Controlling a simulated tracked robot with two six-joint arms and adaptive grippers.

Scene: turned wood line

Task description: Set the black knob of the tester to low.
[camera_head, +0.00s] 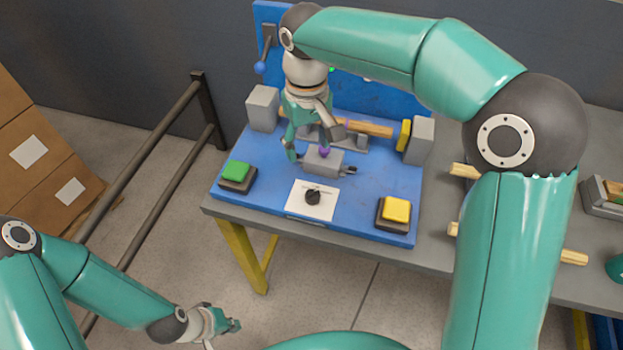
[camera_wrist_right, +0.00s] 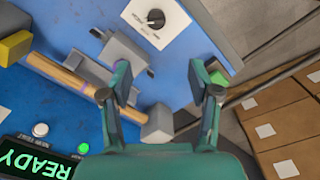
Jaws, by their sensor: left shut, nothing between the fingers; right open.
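The black knob (camera_head: 313,197) sits on a white dial plate (camera_head: 326,209) at the front middle of the blue tester (camera_head: 357,222). In the right wrist view the knob (camera_wrist_right: 156,18) is near the top, and its white plate (camera_wrist_right: 178,20) carries a scale arc. The markings are too small to read. My right gripper (camera_head: 309,146) is open over the tester, behind the knob and apart from it. Its open fingers (camera_wrist_right: 161,84) also show in the right wrist view. My left gripper (camera_head: 226,324) is shut and empty, low at the left, away from the tester.
A green button (camera_head: 237,171) and a yellow button (camera_head: 396,210) flank the dial. A wooden rod (camera_head: 370,128) lies between grey blocks behind it. A blue-balled lever (camera_head: 261,68) stands at the back left. A screen (camera_wrist_right: 35,160) reads READY. A railing (camera_head: 150,140) runs at the left.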

